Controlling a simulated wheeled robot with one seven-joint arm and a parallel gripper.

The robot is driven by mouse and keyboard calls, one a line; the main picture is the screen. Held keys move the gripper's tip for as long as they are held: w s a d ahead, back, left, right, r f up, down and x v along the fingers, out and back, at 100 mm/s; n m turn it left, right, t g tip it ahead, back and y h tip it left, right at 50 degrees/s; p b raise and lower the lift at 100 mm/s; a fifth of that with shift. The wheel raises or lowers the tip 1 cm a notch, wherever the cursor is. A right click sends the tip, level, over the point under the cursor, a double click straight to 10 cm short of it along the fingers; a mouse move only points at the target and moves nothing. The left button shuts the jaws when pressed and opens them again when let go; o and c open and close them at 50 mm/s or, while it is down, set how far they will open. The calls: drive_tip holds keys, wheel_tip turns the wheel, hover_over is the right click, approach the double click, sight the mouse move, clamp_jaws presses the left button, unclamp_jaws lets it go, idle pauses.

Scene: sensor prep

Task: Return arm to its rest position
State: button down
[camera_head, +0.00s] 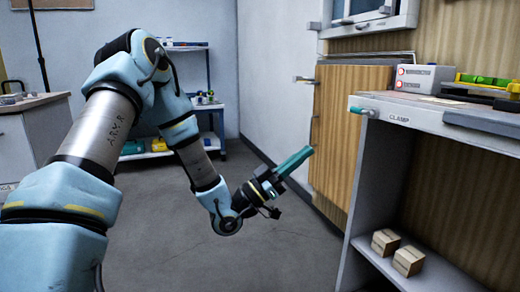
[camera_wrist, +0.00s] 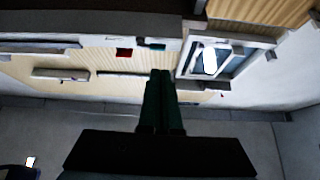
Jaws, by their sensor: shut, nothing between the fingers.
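My gripper (camera_head: 294,161) is at the end of my arm in the head view, held in the open room left of the workbench. Its teal fingers point up and to the right and are closed together. In the wrist view my gripper (camera_wrist: 161,75) shows as two dark green fingers side by side, with no gap and nothing between them. The gripper touches nothing that I can see. My arm is bent, with its forearm slanting down to the right across the middle of the head view.
A grey workbench (camera_head: 440,112) marked CLAMP stands at the right, with two small boxes (camera_head: 408,261) on its lower shelf. A wooden door panel (camera_head: 345,130) is behind the gripper. A blue shelf cart (camera_head: 212,104) stands at the back. The grey floor (camera_head: 270,255) below the gripper is clear.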

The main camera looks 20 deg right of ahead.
drive_tip(key=w+f+n+t+y, duration=0.2)
drive_tip(key=w+f+t+y, duration=0.2)
drive_tip(key=w+f+y, duration=0.15)
drive_tip(key=w+a+f+n+t+y, duration=0.3)
drive_tip(key=w+a+y, duration=0.2)
drive_tip(key=a, duration=0.3)
drive_tip(key=w+a+f+n+t+y, duration=0.2)
drive_tip(key=w+a+f+n+y, duration=0.15)
drive_tip(key=w+a+y, duration=0.4)
drive_tip(key=s+a+n+g+y, duration=0.1)
drive_tip(key=s+a+n+y, duration=0.2)
drive_tip(key=a, duration=0.5)
drive_tip(key=s+a+f+n+g+y, duration=0.1)
drive_tip(key=s+a+n+g, duration=0.15)
drive_tip(key=s+a, duration=0.4)
drive_tip(key=s+a+n+g+y, duration=0.1)
drive_tip(key=s+a+n+y, duration=0.15)
drive_tip(key=a, duration=0.75)
drive_tip(key=s+r+p, duration=0.2)
drive_tip(key=r+p, duration=1.4)
drive_tip(key=r, duration=0.1)
drive_tip(key=s+a+r+n+g+p, duration=0.1)
drive_tip(key=s+r+p, duration=0.1)
drive_tip(key=r+p, duration=1.5)
drive_tip(key=shift+s, duration=0.15)
